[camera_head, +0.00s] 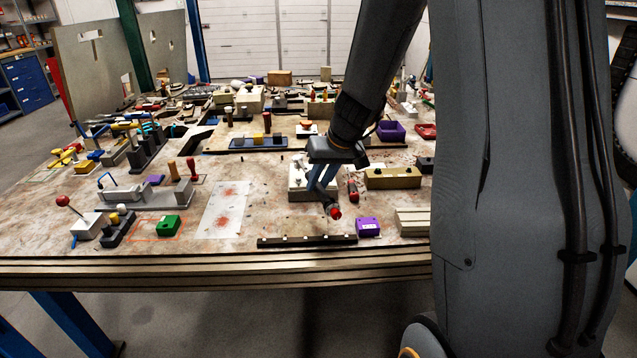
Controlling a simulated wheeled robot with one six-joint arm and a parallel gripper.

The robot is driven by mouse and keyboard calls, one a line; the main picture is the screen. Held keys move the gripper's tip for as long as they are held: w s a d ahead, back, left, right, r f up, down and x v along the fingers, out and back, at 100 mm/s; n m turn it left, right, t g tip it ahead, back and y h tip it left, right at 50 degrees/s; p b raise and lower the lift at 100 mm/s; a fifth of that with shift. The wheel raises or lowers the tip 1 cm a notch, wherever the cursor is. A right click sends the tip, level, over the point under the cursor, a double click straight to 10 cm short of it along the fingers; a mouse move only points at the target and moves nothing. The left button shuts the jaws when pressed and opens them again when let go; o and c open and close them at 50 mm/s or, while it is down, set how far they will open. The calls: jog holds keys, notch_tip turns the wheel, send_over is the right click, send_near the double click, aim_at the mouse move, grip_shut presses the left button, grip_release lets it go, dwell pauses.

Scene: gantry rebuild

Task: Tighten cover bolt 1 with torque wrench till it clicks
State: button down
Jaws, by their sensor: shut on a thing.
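My gripper (322,188) hangs at the end of my dark arm, over a pale block-like housing (298,183) near the front middle of the bench. It is shut on a dark tool with a red end (335,211), which looks like the torque wrench and points down toward the front right. The housing has small knobs or bolts on top. My gripper hides its right part, so I cannot tell which is cover bolt 1 or whether the tool touches it.
A red-and-black handled item (353,190) lies just right of the gripper. A purple block (368,227) and a dark rail (307,241) are in front, a beige block (393,178) to the right. A stained pale sheet (222,210) lies left. My arm hides the bench's right side.

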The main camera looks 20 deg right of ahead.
jog(key=shift+f, duration=0.15)
dwell(0.3)
jog(key=shift+f+b, duration=1.35)
jog(key=shift+b, duration=0.65)
jog(key=shift+f+b, duration=0.95)
jog(key=shift+b, duration=0.2)
jog(key=shift+a, duration=0.1)
jog(key=shift+w+a+m+h+p, duration=0.2)
jog(key=shift+a+m+h+p, duration=0.3)
jog(key=shift+a+m+p, duration=0.9)
jog(key=shift+a+r+p, duration=0.1)
jog(key=shift+a+p, duration=0.25)
jog(key=shift+w+a+r+m+h+p, duration=0.15)
jog(key=shift+a+m+p, duration=0.2)
jog(key=shift+p, duration=0.4)
jog(key=shift+w+a+f+m+h+p, duration=0.1)
jog(key=shift+w+a+m+p, duration=0.1)
jog(key=shift+a+p, duration=0.45)
jog(key=shift+w+a+r+m+h+p, duration=0.15)
jog(key=shift+a+m+p, duration=0.1)
jog(key=shift+p, duration=0.65)
